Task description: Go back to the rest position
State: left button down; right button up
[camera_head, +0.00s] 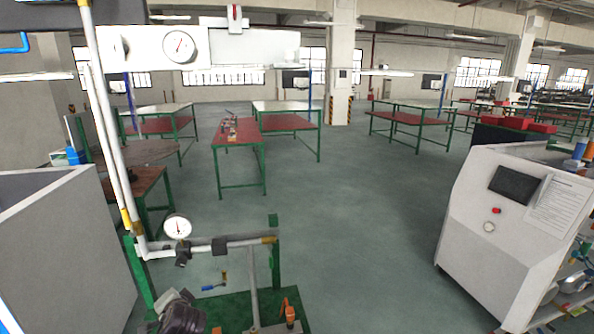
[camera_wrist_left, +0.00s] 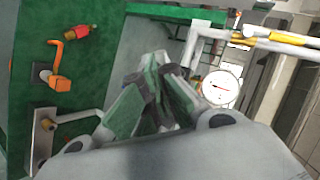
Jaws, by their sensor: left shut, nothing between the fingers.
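My left gripper (camera_wrist_left: 156,78) shows in the left wrist view, its grey-green fingers drawn together with nothing between them. It is over the green base of the gas rig (camera_wrist_left: 60,15), with the white-faced gauge (camera_wrist_left: 221,88) to the right in that view. In the head view, a dark jointed shape (camera_head: 181,313) stands at the lower left below the small gauge (camera_head: 177,227); I cannot tell for sure that it is my gripper. My right gripper is in neither view.
White pipes (camera_head: 115,150) rise at the left, with a large gauge panel (camera_head: 180,47) above. An orange-handled valve (camera_wrist_left: 60,75) and orange valve part (camera_head: 289,312) sit low on the rig. A grey cabinet (camera_head: 60,250) is left, a white console (camera_head: 510,230) right. Open floor lies between.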

pick_arm(q)
jog(key=s+d+f+n+g+h, duration=0.1)
jog(key=s+d+f+g+h, duration=0.15)
jog(key=s+d+f, duration=0.4)
jog(key=s+d+f+n+g+h, duration=0.1)
jog(key=s+d+f+h, duration=0.15)
jog(key=s, duration=0.75)
jog(key=s+d+f+n+g+h, duration=0.25)
jog(key=s+d, duration=0.25)
jog(key=s, duration=0.4)
notch_tip(320, 180, down, 33)
jog(key=s+m+g, duration=0.1)
jog(key=s, duration=0.2)
jog(key=s+a+f, duration=0.2)
jog(key=s+f, duration=0.8)
jog(key=s, duration=0.1)
jog(key=s+a+f+g, duration=0.1)
jog(key=s+a+f, duration=0.1)
jog(key=s+f, duration=0.8)
jog(key=shift+s+a, duration=0.2)
jog(key=shift+s, duration=0.2)
